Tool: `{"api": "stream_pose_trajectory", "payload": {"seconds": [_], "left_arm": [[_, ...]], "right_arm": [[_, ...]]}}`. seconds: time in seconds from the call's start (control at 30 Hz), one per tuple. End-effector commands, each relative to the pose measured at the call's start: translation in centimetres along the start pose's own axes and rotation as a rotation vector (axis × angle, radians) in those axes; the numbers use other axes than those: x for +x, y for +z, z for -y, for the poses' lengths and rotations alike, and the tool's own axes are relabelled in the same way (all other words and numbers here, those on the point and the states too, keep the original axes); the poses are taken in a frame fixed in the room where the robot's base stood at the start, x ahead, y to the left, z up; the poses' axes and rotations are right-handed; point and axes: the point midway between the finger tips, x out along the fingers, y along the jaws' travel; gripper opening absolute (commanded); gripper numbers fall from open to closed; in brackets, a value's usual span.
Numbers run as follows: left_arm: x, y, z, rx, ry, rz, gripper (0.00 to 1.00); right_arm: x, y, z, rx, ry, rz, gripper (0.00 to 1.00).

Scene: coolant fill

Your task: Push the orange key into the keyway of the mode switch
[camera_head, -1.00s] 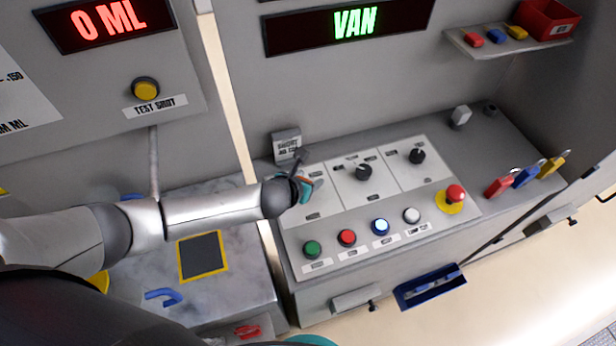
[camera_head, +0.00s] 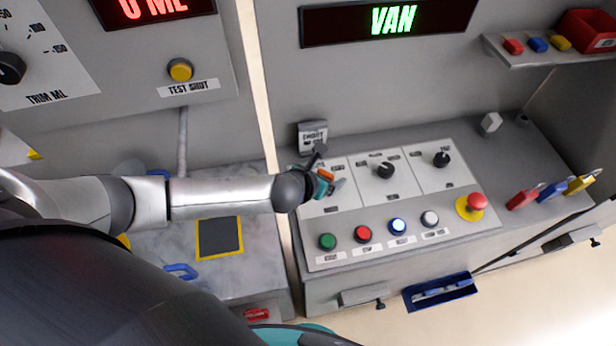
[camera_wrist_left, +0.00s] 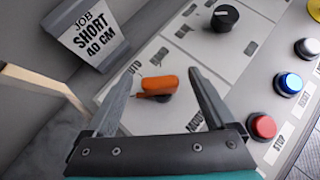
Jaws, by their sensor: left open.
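The orange key (camera_wrist_left: 158,84) lies over the dark mode switch (camera_wrist_left: 160,98), between the AUTO and MANUAL labels in the left wrist view. Its narrow dark end points left in that view; I cannot tell how deep it sits in the keyway. My left gripper (camera_wrist_left: 163,72) is open, with one finger on each side of the key and gaps visible on both sides. In the head view the left gripper (camera_head: 328,184) is over the left section of the sloped panel, and the orange key (camera_head: 326,174) shows beside it. The right gripper is not in view.
The panel carries two black knobs (camera_head: 385,170), coloured buttons (camera_head: 363,234) and a red emergency stop (camera_head: 476,202). Padlocks (camera_head: 553,191) stand at right. A blue tray (camera_head: 440,293) hangs in front.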

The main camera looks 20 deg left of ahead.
Motion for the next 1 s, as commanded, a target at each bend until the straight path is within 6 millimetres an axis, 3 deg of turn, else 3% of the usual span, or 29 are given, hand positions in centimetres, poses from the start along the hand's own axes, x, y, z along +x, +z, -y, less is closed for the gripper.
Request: {"api": "stream_pose_trajectory", "payload": {"seconds": [0.6,0.8,1.0], "left_arm": [[-9.7,0.0,0.0,0.001,-0.001,-0.002,0.89],[-11.4,0.0,0.0,0.000,0.000,-0.001,0.89],[-11.9,0.0,0.0,-0.001,0.000,-0.001,0.89]], "right_arm": [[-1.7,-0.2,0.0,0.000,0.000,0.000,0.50],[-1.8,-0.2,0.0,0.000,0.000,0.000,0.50],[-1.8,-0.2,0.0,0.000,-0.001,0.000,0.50]]}}
